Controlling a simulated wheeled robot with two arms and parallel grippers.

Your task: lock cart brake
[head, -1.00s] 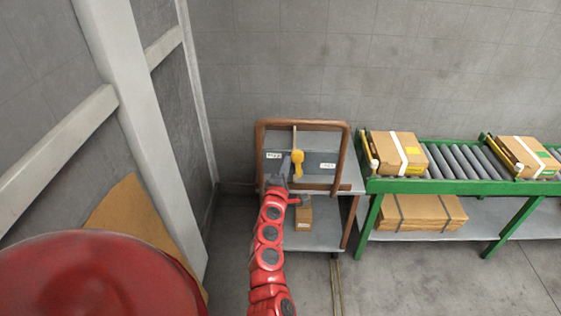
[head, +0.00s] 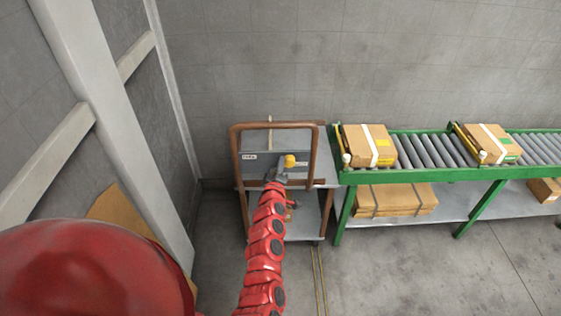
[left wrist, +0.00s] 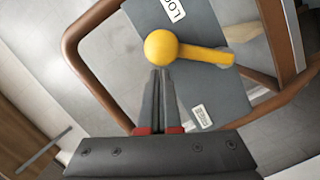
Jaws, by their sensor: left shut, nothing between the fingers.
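The cart (head: 234,165) has a brown tube frame and a grey panel (head: 262,166) with a white label toward each side. A yellow brake lever with a round knob (head: 290,161) stands on the panel, its knob near the right label. In the left wrist view the knob (left wrist: 161,47) and its yellow arm (left wrist: 208,55) are large, beside a label (left wrist: 172,9) reading "LOC", cut off by the edge. My left gripper (head: 281,169) is shut and empty, its tips (left wrist: 161,74) just below the knob; contact is unclear. The right gripper is out of view.
A green roller conveyor (head: 430,175) with strapped boxes (head: 368,145) stands right of the cart. Flat cartons (head: 395,199) lie on its lower shelf. A white post (head: 110,120) and wall are at the left. The floor in front (head: 400,270) is clear.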

